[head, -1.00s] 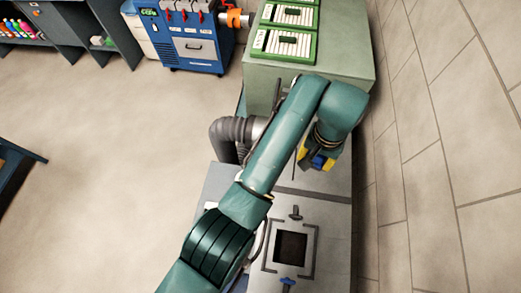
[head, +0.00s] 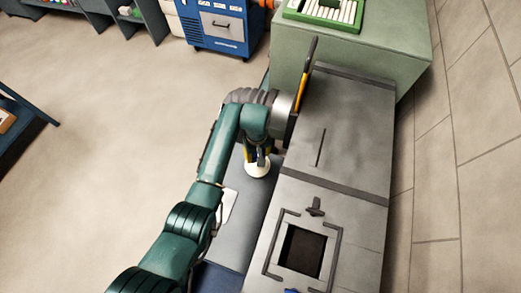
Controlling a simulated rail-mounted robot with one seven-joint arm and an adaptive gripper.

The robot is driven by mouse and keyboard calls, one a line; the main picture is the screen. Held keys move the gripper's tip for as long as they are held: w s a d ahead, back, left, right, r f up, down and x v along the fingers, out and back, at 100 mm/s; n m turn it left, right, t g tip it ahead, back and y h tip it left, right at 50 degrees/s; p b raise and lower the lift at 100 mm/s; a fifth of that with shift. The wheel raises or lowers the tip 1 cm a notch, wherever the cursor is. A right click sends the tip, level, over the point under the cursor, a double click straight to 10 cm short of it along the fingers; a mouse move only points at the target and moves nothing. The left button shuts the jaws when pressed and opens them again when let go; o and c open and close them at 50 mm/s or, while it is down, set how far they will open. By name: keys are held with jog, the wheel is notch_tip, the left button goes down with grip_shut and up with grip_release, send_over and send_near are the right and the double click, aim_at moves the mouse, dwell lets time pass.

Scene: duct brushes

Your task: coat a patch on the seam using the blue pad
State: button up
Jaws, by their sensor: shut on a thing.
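My gripper (head: 257,155) points down over the dark shelf on the left of the grey duct. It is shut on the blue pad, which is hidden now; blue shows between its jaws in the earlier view. A round white dish (head: 257,171) is directly under the gripper tip. I cannot tell whether the pad touches it. The duct top (head: 360,125) carries a short thin dark line (head: 320,147), which looks like the seam, with bare grey metal around it.
A square opening (head: 303,250) with bracket rails is in the front of the duct. A yellow-handled tool (head: 303,88) stands at the duct's left edge, near a ribbed hose. A green filter (head: 325,9) lies on the box behind. A white card (head: 229,206) lies on the shelf.

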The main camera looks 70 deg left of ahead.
jog(key=shift+f+b, duration=2.9)
jog(key=shift+b, duration=0.25)
jog(key=shift+f, duration=0.6)
notch_tip(320, 180, up, 7)
jog(key=p, duration=0.8)
jog(key=shift+r, duration=0.2)
jog(key=shift+f, duration=0.1)
